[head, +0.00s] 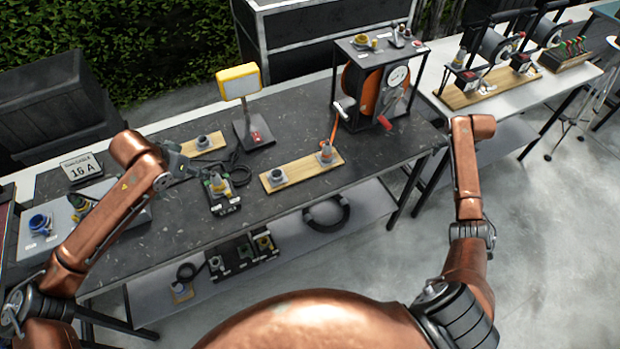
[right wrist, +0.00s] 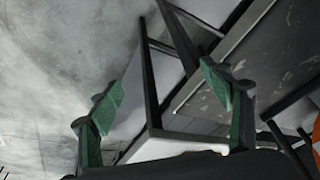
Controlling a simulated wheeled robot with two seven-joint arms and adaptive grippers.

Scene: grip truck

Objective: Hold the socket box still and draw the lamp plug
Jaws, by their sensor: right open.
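The black socket box (head: 224,204) stands near the front edge of the dark bench, left of the middle. A yellow and grey lamp plug (head: 217,183) sits upright in its top. A black cord lies beside it, towards the yellow-headed lamp (head: 239,81) on its dark stand. My left gripper (head: 184,162) is a dark shape just behind and left of the box; its jaws are not clear. My right gripper (right wrist: 164,90) is open and empty in the right wrist view, its green-padded fingers wide apart. In the head view my right arm is beyond the bench's right end, far from the box.
A wooden board (head: 302,172) with two connectors lies right of the box. A caged orange cable reel (head: 366,95) stands at the bench's right end. A 16 A sign (head: 82,168) and a grey panel (head: 40,250) with a blue connector are at left.

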